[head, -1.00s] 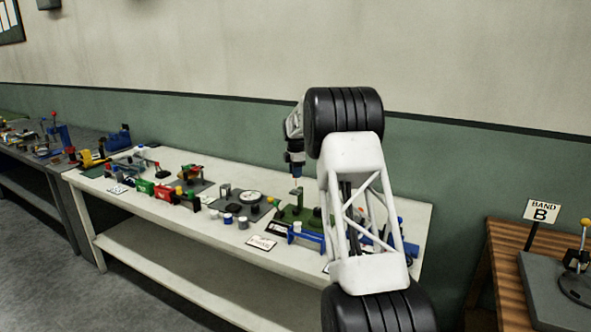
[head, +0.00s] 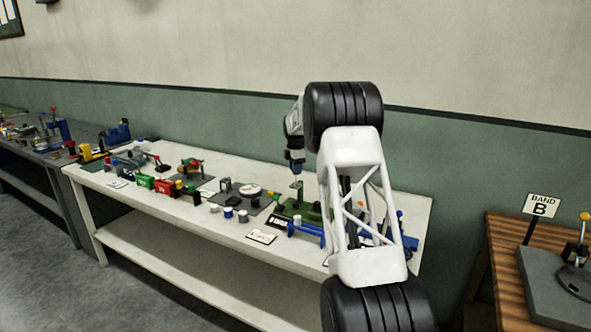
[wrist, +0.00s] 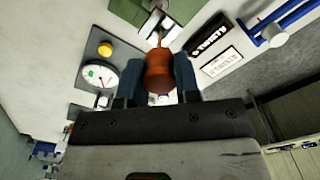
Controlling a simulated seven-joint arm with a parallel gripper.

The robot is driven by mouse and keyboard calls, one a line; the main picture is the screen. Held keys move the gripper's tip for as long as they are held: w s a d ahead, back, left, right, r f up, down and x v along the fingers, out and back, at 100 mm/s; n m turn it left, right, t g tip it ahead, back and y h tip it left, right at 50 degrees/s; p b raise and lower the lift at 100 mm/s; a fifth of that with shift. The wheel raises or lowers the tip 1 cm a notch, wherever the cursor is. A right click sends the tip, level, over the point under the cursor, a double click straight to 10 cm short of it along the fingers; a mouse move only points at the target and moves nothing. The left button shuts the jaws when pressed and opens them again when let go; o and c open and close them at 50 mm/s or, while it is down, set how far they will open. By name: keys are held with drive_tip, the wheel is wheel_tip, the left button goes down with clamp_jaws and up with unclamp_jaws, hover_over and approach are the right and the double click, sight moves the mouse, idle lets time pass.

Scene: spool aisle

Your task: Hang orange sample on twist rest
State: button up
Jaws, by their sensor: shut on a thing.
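My gripper (wrist: 157,82) is shut on the orange sample (wrist: 158,72), a rounded orange-brown body between its two dark blue fingers. In the head view my gripper (head: 297,171) is over the green fixture (head: 312,211), which I take to be the twist rest. In the wrist view part of that green fixture (wrist: 183,8) lies just beyond the sample. The sample is too small to make out clearly in the head view, and my arm hides part of the fixture.
A black label plate (wrist: 213,36) and a white card lie right of the sample. A blue rail (head: 305,229) stands close by. A grey plate with a white dial (wrist: 98,77) and a yellow knob (wrist: 105,49) is on the left. Small cylinders (head: 243,216) stand near the table's front edge.

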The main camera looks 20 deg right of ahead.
drive_tip(key=shift+f, duration=0.5)
drive_tip(key=shift+f, duration=0.7)
drive_tip(key=shift+f, duration=0.7)
drive_tip(key=shift+f, duration=0.6)
drive_tip(key=o, duration=1)
drive_tip(key=shift+c, duration=0.2)
drive_tip(key=shift+r, duration=3.9)
